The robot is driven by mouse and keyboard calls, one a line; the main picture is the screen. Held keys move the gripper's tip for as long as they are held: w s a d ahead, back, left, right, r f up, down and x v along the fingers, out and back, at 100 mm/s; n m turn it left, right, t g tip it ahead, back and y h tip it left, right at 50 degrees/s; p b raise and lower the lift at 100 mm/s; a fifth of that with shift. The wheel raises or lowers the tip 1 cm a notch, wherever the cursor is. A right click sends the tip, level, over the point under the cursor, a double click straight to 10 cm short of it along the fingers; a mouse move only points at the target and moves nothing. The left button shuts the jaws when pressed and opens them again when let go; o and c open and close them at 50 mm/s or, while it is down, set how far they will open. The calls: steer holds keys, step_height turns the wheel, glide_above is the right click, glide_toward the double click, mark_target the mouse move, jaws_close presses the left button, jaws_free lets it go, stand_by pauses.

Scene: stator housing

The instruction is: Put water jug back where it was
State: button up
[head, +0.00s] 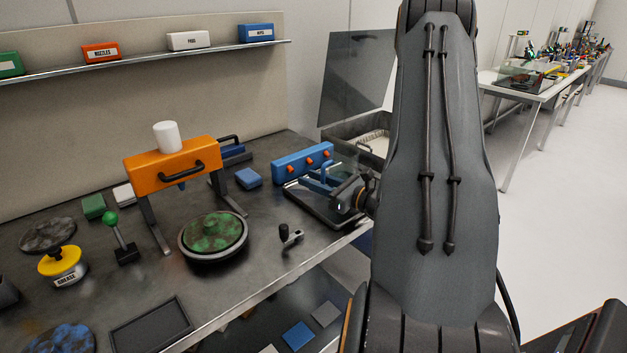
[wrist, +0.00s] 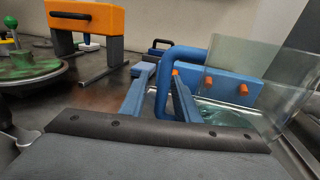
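The water jug is a clear vessel with a blue looped handle, shown in the wrist view (wrist: 232,100) with water low inside it. In the head view its clear wall (head: 347,160) is faint, partly behind my wrist. My gripper (head: 318,180) has blue fingers, one on each side of the handle's upright bar in the wrist view (wrist: 163,85). They appear closed on it. A shallow dark-rimmed tray (head: 302,200) lies below on the bench. I cannot tell whether the jug's base touches it.
A blue block with orange knobs (head: 290,163) stands behind the tray. An orange press frame (head: 160,168), a round green-topped plate (head: 213,238) and a small black valve (head: 290,236) are to the left. An open bin with a transparent lid (head: 355,75) stands behind.

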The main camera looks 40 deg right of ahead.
steer(key=shift+r, duration=0.15)
steer(key=shift+s+d, duration=0.15)
steer(key=shift+s, duration=0.05)
steer(key=b+v, duration=0.2)
steer(key=v, duration=0.9)
steer(key=shift+s, duration=0.3)
